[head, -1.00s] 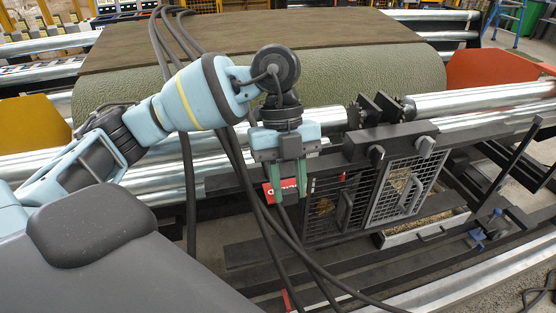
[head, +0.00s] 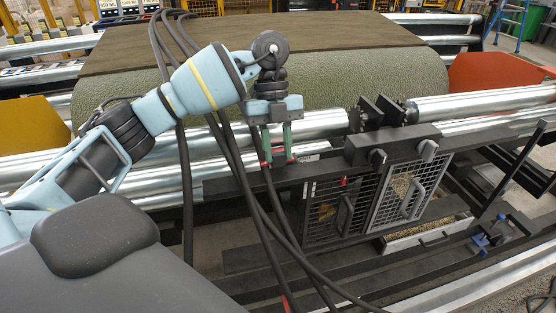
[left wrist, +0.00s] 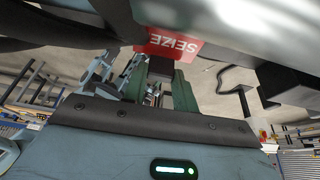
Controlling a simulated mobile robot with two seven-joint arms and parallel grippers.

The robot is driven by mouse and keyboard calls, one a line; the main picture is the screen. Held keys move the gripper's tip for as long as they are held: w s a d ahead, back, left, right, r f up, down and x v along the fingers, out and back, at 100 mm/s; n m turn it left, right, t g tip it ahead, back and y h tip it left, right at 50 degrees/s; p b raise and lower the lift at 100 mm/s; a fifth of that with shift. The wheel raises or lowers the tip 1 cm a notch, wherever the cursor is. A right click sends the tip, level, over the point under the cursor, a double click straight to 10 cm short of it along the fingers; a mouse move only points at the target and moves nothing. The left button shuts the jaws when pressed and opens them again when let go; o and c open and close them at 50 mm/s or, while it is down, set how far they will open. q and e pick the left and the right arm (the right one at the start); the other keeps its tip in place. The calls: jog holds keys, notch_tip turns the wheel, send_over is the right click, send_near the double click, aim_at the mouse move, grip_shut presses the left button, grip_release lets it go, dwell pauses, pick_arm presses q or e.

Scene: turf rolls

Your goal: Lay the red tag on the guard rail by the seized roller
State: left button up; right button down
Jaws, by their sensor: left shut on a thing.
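My left gripper (head: 277,158) is shut on the red tag (left wrist: 172,42), whose white lettering "SEIZE" shows in the left wrist view. In the head view only thin red slivers of the tag show around the green fingertips. The fingers point down at the dark guard rail (head: 233,185), just left of the mesh guard doors. The tag is at about the height of the rail's top; I cannot tell if it touches. Silver rollers (head: 318,124) run behind the rail; which one is seized cannot be told. My right gripper is not in view.
Black cables (head: 183,165) hang across the rail close to my left gripper. Mesh guard doors (head: 403,190) stand to its right, below a dark block (head: 392,143). A large green turf roll (head: 350,75) lies behind. An orange side plate (head: 495,70) is at right.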

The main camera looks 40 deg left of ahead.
aim_at(278, 161)
pick_arm(q)
jog(key=shift+f, duration=1.75)
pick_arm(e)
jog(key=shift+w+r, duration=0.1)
pick_arm(q)
jog(key=shift+f, duration=0.1)
jog(key=o, duration=0.9)
jog(key=shift+o, duration=0.2)
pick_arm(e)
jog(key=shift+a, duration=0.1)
pick_arm(q)
jog(key=v, duration=0.6)
jog(key=shift+w+r, duration=0.1)
jog(key=shift+r, duration=0.2)
jog(key=shift+p+v, duration=0.4)
jog(key=shift+v, duration=2.4)
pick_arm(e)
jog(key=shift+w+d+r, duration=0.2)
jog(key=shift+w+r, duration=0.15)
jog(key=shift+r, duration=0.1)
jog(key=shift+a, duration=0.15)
